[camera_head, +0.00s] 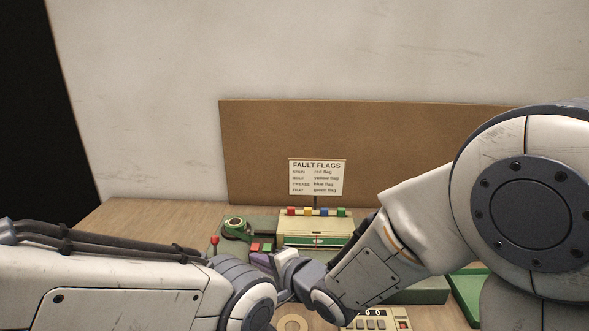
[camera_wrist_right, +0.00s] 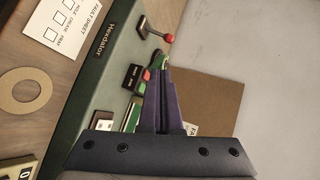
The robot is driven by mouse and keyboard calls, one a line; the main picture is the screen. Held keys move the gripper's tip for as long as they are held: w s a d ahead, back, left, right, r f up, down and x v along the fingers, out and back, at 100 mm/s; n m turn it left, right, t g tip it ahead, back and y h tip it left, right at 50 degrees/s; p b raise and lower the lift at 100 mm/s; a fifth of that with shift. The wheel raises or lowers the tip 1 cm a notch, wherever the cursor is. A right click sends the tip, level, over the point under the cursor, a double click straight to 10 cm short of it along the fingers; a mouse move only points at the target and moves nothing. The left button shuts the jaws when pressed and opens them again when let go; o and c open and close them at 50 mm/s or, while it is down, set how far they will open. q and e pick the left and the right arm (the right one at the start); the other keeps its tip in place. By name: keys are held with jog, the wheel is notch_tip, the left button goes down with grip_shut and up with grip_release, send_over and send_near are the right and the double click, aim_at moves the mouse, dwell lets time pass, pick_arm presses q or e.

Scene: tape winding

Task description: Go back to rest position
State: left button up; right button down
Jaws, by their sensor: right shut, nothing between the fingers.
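My right gripper (camera_head: 262,260) reaches in from the right over the green machine base (camera_head: 262,220). Its purple fingers are shut and empty. In the right wrist view the closed fingers (camera_wrist_right: 163,72) point at the machine, near its red and green buttons (camera_wrist_right: 132,76); whether they touch anything is not clear. My left arm comes in from the left along the bottom edge, and its gripper is not visible.
A red-knobbed lever (camera_head: 214,241) and a green tape roll (camera_head: 236,226) sit left of a cream box (camera_head: 316,228) with coloured flags. A FAULT FLAGS sign (camera_head: 317,177) stands behind. A tan ring (camera_head: 292,323), a counter (camera_head: 372,320) and a green tray (camera_head: 465,290) are nearer.

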jog(key=s+d+n+g+h+p, duration=0.1)
jog(key=s+d+n+g+h, duration=0.1)
jog(key=s, duration=0.6)
jog(key=s+d+r+n+g+h+p, duration=0.1)
jog(key=s+d+n+g+h+p, duration=0.1)
jog(key=s+d+n, duration=0.5)
jog(key=s+d+n+g+h+p, duration=0.2)
jog(key=s+d+n+g+h, duration=0.2)
jog(key=s+n, duration=0.4)
jog(key=shift+s+d+r+g, duration=0.35)
jog(key=shift+s+d+g, duration=0.15)
jog(key=shift+s+g, duration=0.35)
jog(key=shift+w, duration=0.15)
